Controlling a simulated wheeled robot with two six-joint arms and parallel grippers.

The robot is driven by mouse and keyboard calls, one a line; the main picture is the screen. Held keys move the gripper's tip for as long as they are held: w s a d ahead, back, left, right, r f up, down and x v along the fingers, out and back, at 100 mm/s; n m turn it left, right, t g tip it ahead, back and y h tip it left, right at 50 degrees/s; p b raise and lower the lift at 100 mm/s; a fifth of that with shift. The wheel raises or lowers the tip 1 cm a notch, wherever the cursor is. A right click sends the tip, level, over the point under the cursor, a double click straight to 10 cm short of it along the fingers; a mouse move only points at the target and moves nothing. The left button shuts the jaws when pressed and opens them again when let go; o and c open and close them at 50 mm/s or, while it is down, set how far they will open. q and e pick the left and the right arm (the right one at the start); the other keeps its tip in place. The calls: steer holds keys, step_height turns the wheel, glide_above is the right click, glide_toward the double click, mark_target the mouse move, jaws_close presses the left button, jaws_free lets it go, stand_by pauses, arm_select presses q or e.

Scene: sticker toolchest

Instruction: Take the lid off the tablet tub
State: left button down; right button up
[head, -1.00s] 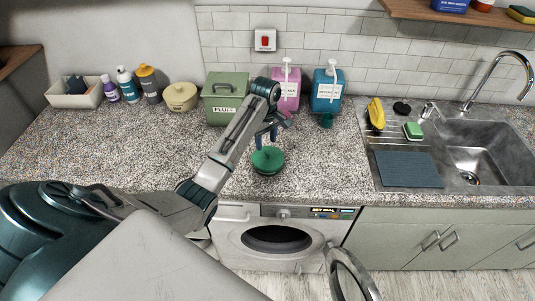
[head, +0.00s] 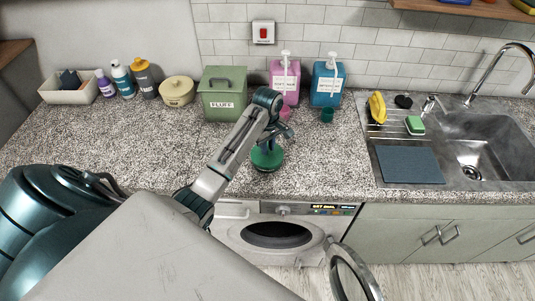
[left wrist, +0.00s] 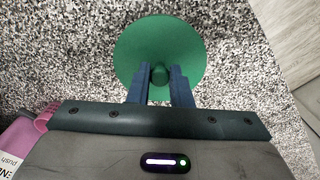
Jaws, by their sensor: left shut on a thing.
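My left gripper (left wrist: 160,78) is shut on this knob, with one blue finger on each side. My right gripper is not in view.
Behind stand a green FLUFF bin (head: 222,95), a pink dispenser (head: 284,83) and a blue dispenser (head: 327,85). The sink (head: 480,155) is at right. The counter left of the tub is clear.

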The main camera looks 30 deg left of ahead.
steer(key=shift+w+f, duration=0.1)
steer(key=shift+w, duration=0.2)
arm_select(q)
steer(key=shift+a, duration=0.1)
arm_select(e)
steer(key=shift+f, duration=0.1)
